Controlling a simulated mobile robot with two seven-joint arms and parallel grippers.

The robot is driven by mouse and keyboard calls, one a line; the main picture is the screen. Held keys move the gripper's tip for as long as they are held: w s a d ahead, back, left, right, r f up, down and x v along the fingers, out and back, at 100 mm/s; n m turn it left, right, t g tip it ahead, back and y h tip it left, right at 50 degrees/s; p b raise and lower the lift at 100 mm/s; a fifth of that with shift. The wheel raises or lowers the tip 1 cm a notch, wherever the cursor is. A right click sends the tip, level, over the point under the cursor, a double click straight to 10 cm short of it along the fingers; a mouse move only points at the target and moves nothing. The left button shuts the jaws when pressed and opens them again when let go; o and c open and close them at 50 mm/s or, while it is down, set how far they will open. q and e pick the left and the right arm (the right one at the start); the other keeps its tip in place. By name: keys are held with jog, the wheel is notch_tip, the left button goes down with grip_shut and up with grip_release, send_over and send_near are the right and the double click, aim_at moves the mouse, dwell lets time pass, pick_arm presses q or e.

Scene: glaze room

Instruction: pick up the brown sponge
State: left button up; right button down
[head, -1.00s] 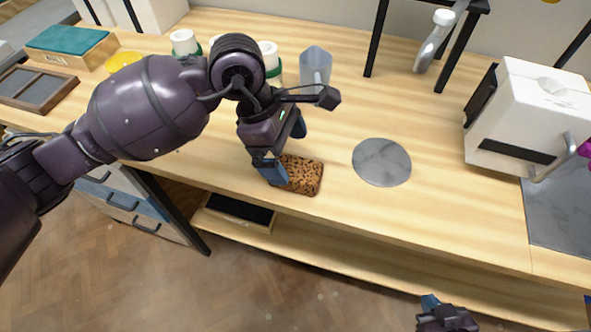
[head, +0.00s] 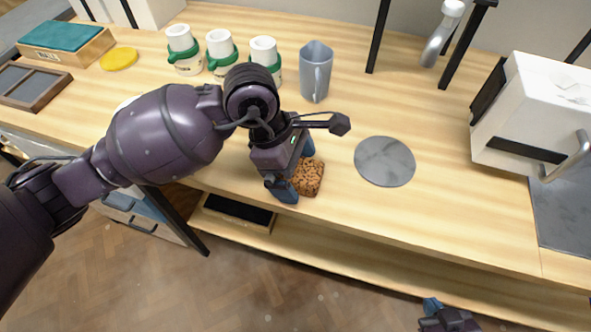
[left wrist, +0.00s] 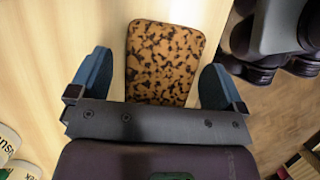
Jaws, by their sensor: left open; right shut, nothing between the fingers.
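The brown sponge (head: 308,178), speckled with dark spots, lies flat on the wooden counter near its front edge. My left gripper (head: 297,172) is over it from the left and hides part of it in the head view. In the left wrist view the sponge (left wrist: 161,62) lies between the two spread blue fingers of my left gripper (left wrist: 153,84), with a gap on each side. The left gripper is open and holds nothing. My right gripper (head: 432,305) shows only in part at the bottom of the head view, below the counter edge, shut and empty.
A grey round disc (head: 384,161) lies right of the sponge. Behind stand a blue-grey jug (head: 316,72) and several white jars with green bands (head: 221,49). A white box-shaped machine (head: 535,115) stands at the right. A yellow disc (head: 119,59) lies at the left.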

pick_arm(q)
jog(key=shift+f, duration=0.25)
pick_arm(e)
jog(key=shift+s+f, duration=0.2)
pick_arm(q)
jog(key=c, duration=1.1)
pick_arm(e)
jog(key=shift+w+r, duration=0.15)
jog(key=shift+r, duration=0.05)
pick_arm(q)
jog(key=shift+o, duration=0.2)
